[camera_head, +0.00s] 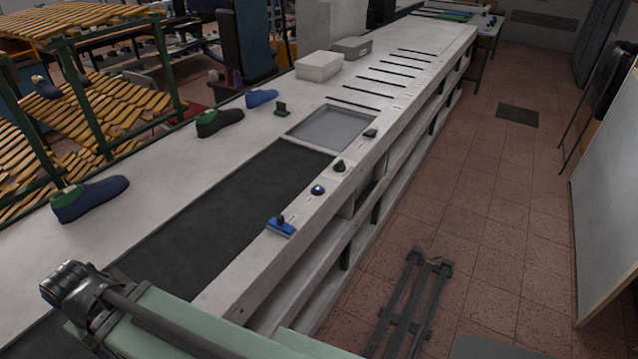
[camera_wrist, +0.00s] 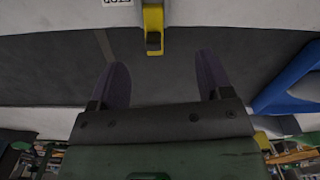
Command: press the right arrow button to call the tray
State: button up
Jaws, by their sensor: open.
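In the head view the grey tray (camera_head: 332,128) lies flat on the white bench beyond the dark belt. Small controls sit along the bench's right edge: a round blue knob or button (camera_head: 318,189), a dark cone-shaped piece (camera_head: 339,166) and a blue block with a dark top (camera_head: 281,226). No arrow marking is legible. In the wrist view my gripper (camera_wrist: 162,80) is open, its two dark fingers apart with nothing between them. A yellow piece with a black end (camera_wrist: 153,28) lies just past the fingertips; I cannot tell whether it is a button. The head view does not show my fingers.
A dark blue shoe last with green (camera_head: 90,198) and another dark one (camera_head: 219,121) stand left of the belt (camera_head: 225,210). White (camera_head: 318,65) and grey (camera_head: 352,47) boxes stand farther back. A blue object (camera_wrist: 292,78) is close on the right in the wrist view.

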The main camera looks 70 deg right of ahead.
dwell(0.4)
grip_shut()
dwell(1.6)
